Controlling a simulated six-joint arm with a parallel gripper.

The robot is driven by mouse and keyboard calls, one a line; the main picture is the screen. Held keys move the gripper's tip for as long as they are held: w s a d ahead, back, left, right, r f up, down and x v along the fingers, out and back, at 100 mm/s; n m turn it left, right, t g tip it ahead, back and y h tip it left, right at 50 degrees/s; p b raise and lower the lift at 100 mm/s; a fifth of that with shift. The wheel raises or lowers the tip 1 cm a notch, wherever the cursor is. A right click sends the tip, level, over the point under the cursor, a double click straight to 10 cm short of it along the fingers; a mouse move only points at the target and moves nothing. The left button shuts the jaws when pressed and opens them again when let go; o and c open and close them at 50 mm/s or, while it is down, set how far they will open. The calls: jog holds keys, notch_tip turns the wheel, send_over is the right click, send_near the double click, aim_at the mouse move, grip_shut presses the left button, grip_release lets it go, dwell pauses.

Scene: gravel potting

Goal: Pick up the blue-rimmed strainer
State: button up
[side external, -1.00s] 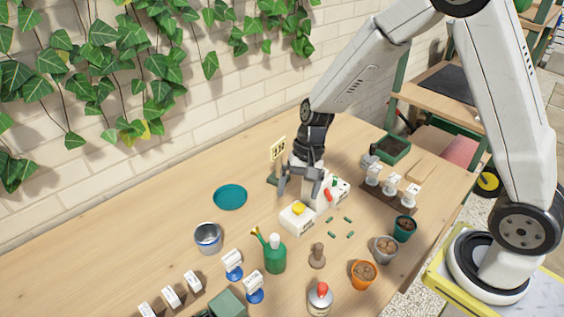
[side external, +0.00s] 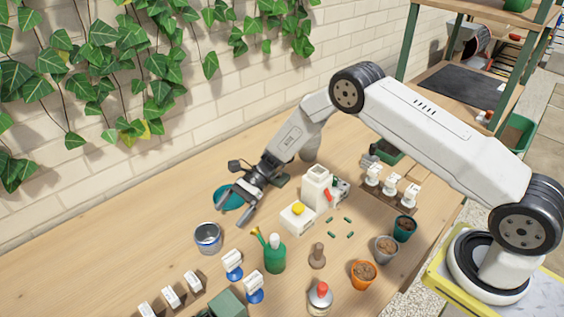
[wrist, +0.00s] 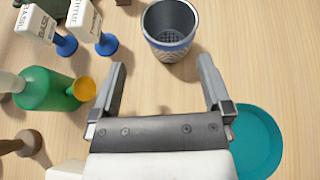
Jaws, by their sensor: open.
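The blue-rimmed strainer (side external: 208,238) is a grey metal cup standing upright on the table, left of the green bottle in the side view. In the wrist view the strainer (wrist: 169,27) shows at the top centre, with its mesh bottom visible inside. My gripper (side external: 232,211) is open and empty, above the table on the teal saucer's side of the strainer. In the wrist view the open fingers of my gripper (wrist: 161,75) point toward the strainer, which lies beyond the fingertips, apart from them.
The teal saucer (wrist: 258,145) lies partly beside my right finger in the wrist view. A green watering bottle with a yellow spout (side external: 274,255) stands right of the strainer. Blue-based labels (side external: 233,264) stand in front. The table left of the strainer (side external: 120,240) is clear.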

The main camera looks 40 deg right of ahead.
aim_at(199, 246)
jog(key=shift+w+a+f+m+y, duration=0.4)
jog(key=shift+w+f+y, duration=0.05)
jog(key=shift+w+y, duration=0.05)
jog(key=shift+x, duration=1.25)
jog(key=shift+a+f, duration=0.1)
jog(key=shift+x, duration=2.5)
jog(key=c, duration=0.9)
jog(key=shift+c, duration=0.2)
